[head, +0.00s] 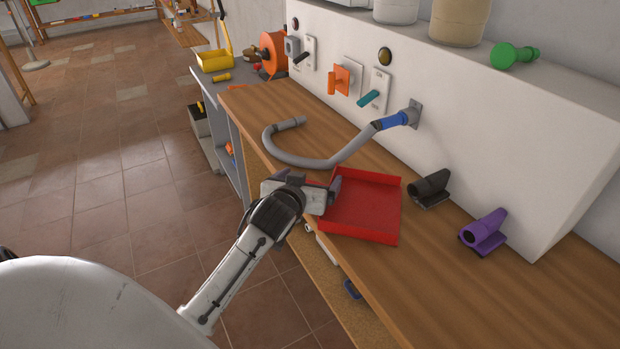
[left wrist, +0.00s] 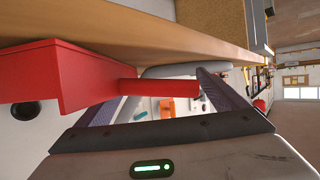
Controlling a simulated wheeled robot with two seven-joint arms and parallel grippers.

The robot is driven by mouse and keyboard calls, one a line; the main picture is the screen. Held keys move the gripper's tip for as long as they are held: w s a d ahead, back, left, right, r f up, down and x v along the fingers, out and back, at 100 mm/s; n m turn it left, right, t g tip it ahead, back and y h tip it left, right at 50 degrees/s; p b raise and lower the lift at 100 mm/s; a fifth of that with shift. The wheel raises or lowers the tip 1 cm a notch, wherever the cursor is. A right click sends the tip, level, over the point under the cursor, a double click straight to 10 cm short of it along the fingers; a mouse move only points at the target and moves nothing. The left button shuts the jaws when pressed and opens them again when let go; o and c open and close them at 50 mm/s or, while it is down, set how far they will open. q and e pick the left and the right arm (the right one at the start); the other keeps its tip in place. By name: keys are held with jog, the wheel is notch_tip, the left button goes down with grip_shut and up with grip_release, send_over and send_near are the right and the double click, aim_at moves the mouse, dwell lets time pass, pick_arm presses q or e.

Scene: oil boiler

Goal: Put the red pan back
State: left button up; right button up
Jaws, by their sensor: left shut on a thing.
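The red pan (head: 362,208) is a shallow square tray at the wooden counter's front edge, with its open side up. My left gripper (head: 328,192) is at the pan's left side and shut on it. In the left wrist view the pan (left wrist: 75,78) fills the left, and a narrow red part of it reaches between the fingers of my left gripper (left wrist: 165,92). I cannot tell whether the pan rests on the counter or is just above it. My right gripper is not in view.
A grey hose (head: 310,162) curves over the wooden counter (head: 490,295) behind the pan. A black holder (head: 430,190) and a purple holder (head: 484,232) stand to the right of the pan. The white boiler casing (head: 490,120) rises behind. The counter's near right part is clear.

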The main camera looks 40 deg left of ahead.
pick_arm(q)
jog(key=o, duration=0.9)
jog(key=shift+o, duration=0.2)
jog(key=v, duration=1.2)
jog(key=shift+b, duration=0.3)
jog(key=shift+s, duration=0.15)
